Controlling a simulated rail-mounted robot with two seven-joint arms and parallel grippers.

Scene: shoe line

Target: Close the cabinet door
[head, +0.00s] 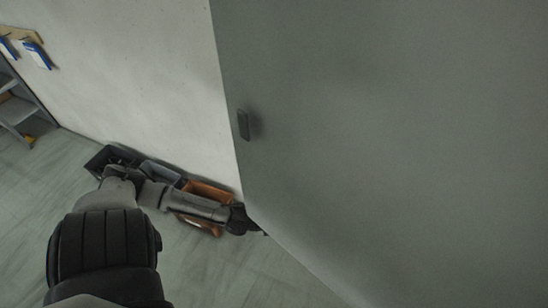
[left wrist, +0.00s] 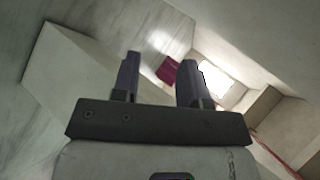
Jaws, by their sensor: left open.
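A large flat grey cabinet door (head: 390,130) fills the right half of the head view. A small dark handle (head: 243,124) is near its left edge. The cabinet body is not clearly seen there. My left gripper (head: 262,232) is at the door's lower left edge, with its tip partly hidden; I cannot tell whether it touches. In the left wrist view my left gripper (left wrist: 159,78) has its two fingers apart, with nothing between them. A pale slab-like panel (left wrist: 70,85) lies beyond the fingers on the left; I cannot tell if it is the door. My right gripper is not in view.
Dark, grey and orange bins (head: 207,190) stand on the floor by the pale wall (head: 140,75), behind my left arm. A shelf (head: 15,108) is at the far left. The left wrist view shows a dark red object (left wrist: 168,71) and a bright white patch (left wrist: 214,79).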

